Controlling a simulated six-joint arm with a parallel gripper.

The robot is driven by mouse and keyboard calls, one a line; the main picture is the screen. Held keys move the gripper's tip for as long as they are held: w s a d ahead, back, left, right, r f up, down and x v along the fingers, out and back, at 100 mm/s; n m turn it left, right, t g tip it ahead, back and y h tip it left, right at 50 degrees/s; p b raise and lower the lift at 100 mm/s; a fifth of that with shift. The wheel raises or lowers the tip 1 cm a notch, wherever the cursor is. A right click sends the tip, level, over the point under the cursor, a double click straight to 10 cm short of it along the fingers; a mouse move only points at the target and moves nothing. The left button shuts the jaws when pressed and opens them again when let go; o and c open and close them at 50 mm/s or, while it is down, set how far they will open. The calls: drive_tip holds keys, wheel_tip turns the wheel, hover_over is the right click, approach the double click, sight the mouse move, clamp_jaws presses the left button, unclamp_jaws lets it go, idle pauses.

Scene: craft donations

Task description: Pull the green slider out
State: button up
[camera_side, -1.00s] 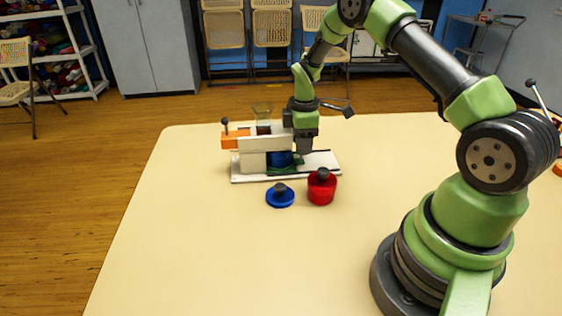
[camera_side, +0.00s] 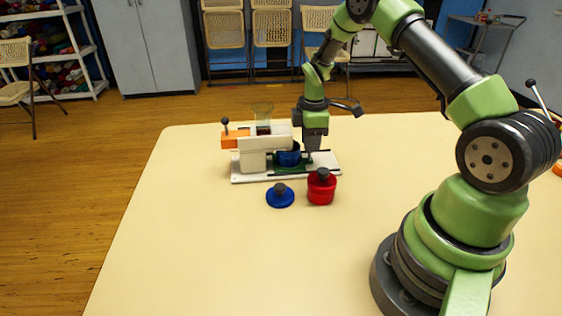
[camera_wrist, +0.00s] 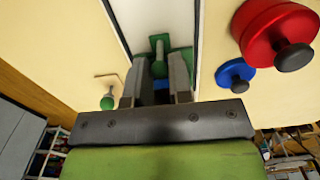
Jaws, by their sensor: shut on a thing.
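The green slider (camera_side: 289,170) lies in the track of a white base (camera_side: 325,167), low at the right of the white housing. A dark blue cup (camera_side: 288,158) stands on it, partly out from under the housing. My gripper (camera_side: 310,157) points down over the base, to the right of the cup, shut on the slider's handle. In the wrist view the fingers (camera_wrist: 160,75) sit at the green slider (camera_wrist: 178,62) and its upright green handle (camera_wrist: 158,46). The handle's gripped part is partly hidden by the fingers.
An orange slider (camera_side: 235,139) with a dark knob sticks out left of the housing. A clear hopper (camera_side: 262,111) stands on top. A blue knobbed disc (camera_side: 280,196) and a red knobbed cylinder (camera_side: 321,188) lie in front of the base. The table's front left is clear.

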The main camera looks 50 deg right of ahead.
drive_tip(key=shift+s+d, duration=2.85)
drive_tip(key=shift+d, duration=0.05)
drive_tip(key=o, duration=0.8)
drive_tip(key=shift+c, duration=0.2)
wheel_tip(320, 180, up, 8)
drive_tip(key=shift+f, duration=0.25)
drive_tip(key=shift+a, duration=0.1)
